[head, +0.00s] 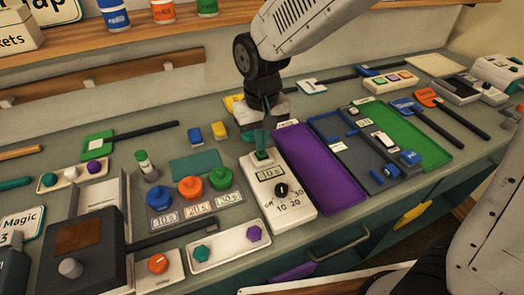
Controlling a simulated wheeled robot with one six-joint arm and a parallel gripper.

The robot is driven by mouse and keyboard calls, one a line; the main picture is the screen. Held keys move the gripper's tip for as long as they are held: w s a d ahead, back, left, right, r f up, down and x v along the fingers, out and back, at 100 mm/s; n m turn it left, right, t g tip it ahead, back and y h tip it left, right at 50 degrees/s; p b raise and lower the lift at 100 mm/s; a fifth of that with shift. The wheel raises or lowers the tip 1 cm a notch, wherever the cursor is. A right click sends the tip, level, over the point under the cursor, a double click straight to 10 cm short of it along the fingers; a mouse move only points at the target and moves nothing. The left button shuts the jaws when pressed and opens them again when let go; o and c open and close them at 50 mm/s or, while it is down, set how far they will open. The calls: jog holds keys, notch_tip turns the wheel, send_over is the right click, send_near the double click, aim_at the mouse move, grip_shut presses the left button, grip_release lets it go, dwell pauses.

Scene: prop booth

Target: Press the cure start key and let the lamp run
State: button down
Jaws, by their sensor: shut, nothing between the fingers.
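A white timer box (291,210) stands at the middle of the bench. It has a display reading 10 s and a black dial with marks including 10, 20 and 30. A green key (264,156) is at its far end, partly hidden by my fingertips. My gripper (262,144) points down over this key with its fingers shut and empty. The tips are at or just above the key; I cannot tell whether they touch it. I cannot make out a lit lamp in this view.
A purple tray (318,175) lies close to the right of the timer box. A black box with a handle (85,255) is at the front left. A shelf with tubs runs along the back.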

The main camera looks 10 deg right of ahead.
aim_at(274, 168)
jog(key=shift+f, duration=0.8)
jog(key=shift+r, duration=0.1)
dwell(0.3)
notch_tip(274, 168, up, 8)
dwell(0.7)
dwell(0.5)
jog(key=s+d+r+m, duration=0.1)
jog(key=s+d+r, duration=0.1)
jog(key=s+d, duration=0.7)
jog(key=s+d+r+m+t, duration=0.1)
jog(key=s+d+r+m, duration=0.1)
jog(key=s+d, duration=0.8)
jog(key=shift+s+d+r, duration=0.25)
jog(key=shift+d+r, duration=0.6)
jog(key=shift+d, duration=0.05)
dwell(2.3)
